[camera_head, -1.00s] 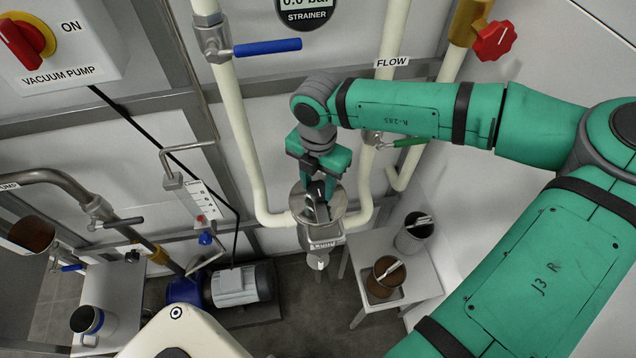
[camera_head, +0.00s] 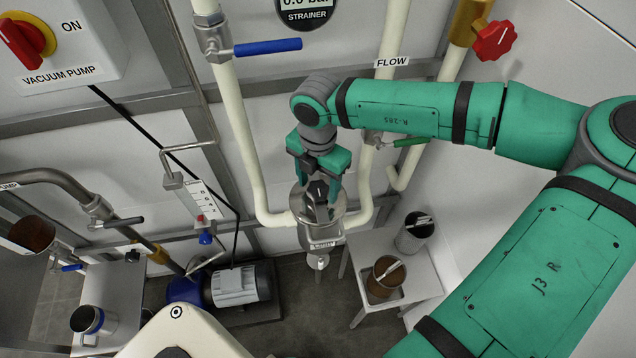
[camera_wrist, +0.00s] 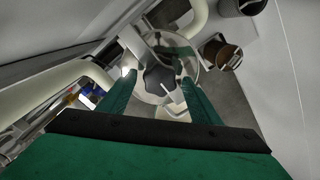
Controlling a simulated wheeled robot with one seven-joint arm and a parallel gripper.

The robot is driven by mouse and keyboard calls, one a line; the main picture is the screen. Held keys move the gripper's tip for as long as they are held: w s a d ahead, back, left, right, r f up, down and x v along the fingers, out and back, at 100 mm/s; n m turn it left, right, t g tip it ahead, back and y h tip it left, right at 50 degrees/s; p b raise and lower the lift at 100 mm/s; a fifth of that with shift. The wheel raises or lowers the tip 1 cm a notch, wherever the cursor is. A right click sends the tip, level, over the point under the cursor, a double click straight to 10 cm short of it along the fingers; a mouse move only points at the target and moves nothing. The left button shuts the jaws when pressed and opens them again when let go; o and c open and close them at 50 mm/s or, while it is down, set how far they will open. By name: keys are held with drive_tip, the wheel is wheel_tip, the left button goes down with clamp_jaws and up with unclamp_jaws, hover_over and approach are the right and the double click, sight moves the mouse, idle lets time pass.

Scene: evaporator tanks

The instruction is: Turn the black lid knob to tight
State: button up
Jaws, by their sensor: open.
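The black lid knob (camera_head: 317,191) sits on top of the round metal strainer lid (camera_head: 331,211), between the two cream pipes. In the wrist view the black knob (camera_wrist: 159,80) is a lobed disc on the shiny lid (camera_wrist: 178,50). My gripper (camera_head: 320,190) points down over the lid in the head view. In the wrist view its two green fingers (camera_wrist: 160,92) stand apart on either side of the knob. The jaws are open, and the fingers do not visibly touch the knob. The fingertips' exact height beside the knob is hard to tell.
Cream pipes (camera_head: 240,130) rise at left and right of the strainer. A green-handled valve (camera_head: 408,142) sits close to my wrist. A small table (camera_head: 425,280) with a brown pot (camera_head: 381,280) and a grey pot (camera_head: 414,232) stands at lower right. A pump motor (camera_head: 236,287) is at lower left.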

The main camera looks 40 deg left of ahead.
sight(318, 188)
wheel_tip(318, 188, up, 11)
idle(0.6)
drive_tip(key=shift+f, duration=0.15)
idle(0.3)
